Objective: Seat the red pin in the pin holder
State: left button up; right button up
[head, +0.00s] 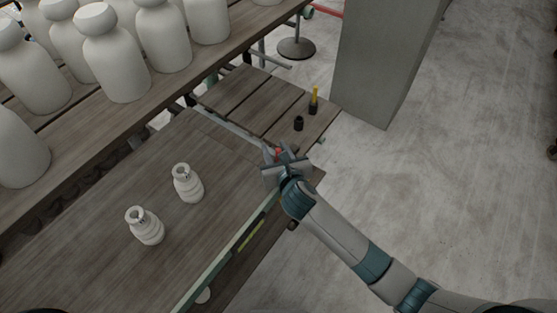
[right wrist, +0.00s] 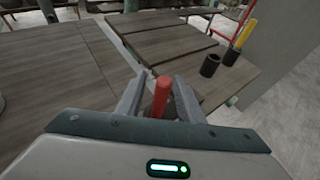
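The red pin (right wrist: 161,97) is upright between the two fingers of my right gripper (right wrist: 160,90), which looks shut on it. Its lower end is hidden behind the gripper body. In the head view the right gripper (head: 280,158) is at the far right corner of the near table, with a bit of red showing. A short black holder with an empty top (head: 299,123) stands on the slatted table ahead; it also shows in the right wrist view (right wrist: 210,66). A second black holder (head: 313,108) beside it carries a yellow pin (head: 315,94). My left gripper is not in view.
Two small white bottles (head: 188,184) (head: 146,226) stand on the near wooden table (head: 95,265). Large white bottles (head: 112,55) fill a shelf at the upper left. The floor at right is clear.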

jog(key=shift+c, duration=0.3)
grip_shut()
notch_tip(320, 180, up, 10)
jog(key=b, duration=0.1)
jog(key=shift+b, duration=0.35)
dwell(0.4)
